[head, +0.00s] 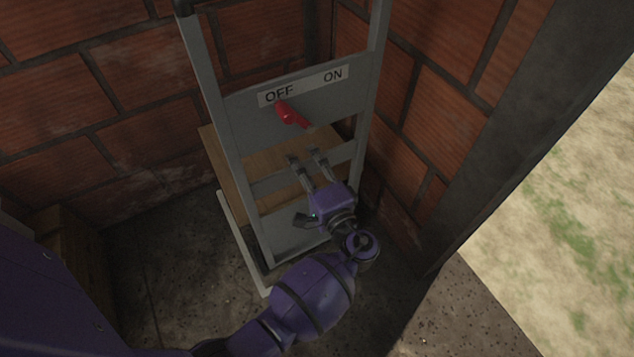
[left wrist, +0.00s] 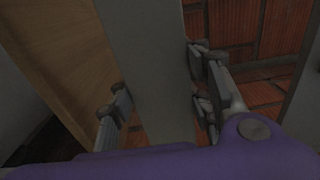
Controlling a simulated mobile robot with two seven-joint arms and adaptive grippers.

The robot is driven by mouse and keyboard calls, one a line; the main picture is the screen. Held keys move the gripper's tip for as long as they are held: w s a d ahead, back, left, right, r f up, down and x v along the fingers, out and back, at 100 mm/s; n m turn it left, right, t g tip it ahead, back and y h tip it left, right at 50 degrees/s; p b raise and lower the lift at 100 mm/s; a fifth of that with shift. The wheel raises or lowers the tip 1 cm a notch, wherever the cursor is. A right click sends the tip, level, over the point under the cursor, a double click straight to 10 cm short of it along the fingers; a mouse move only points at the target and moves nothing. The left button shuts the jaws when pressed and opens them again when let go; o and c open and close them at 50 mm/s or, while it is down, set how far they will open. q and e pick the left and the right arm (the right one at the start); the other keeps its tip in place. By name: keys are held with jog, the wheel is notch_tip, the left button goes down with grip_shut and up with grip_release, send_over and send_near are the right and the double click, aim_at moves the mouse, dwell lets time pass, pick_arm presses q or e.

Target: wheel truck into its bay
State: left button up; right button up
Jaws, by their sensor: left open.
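The grey hand truck (head: 262,215) stands upright in a brick corner, with side rails and cross bars. A grey plate (head: 335,97) marked OFF and ON spans its rails, with a red lever (head: 290,115) near OFF. A wooden box (head: 228,178) sits behind the truck's frame. My left gripper (head: 305,158) is open at the frame, below the lever. In the left wrist view a grey bar (left wrist: 152,60) of the truck lies between the open fingers (left wrist: 163,88). I cannot tell whether they touch it. The truck's wheels are hidden. My right gripper is not in view.
Brick walls (head: 140,75) close in the back and left, and another brick wall (head: 440,60) the right. A dark post (head: 520,110) edges the right wall. Bare concrete floor (head: 175,270) lies left of the truck. Sandy, grassy ground (head: 570,210) lies outside at right.

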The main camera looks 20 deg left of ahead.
pick_arm(q)
jog(key=o, duration=0.5)
jog(key=shift+s+a+f, duration=0.3)
jog(key=shift+s+a, duration=0.05)
jog(key=shift+a, duration=0.15)
jog(key=shift+o, duration=0.4)
jog(key=shift+w+d+r, duration=0.1)
jog(key=shift+d+r, duration=0.05)
jog(key=shift+w+d, duration=0.1)
jog(key=v, duration=1.2)
jog(key=shift+w+d+r, duration=0.15)
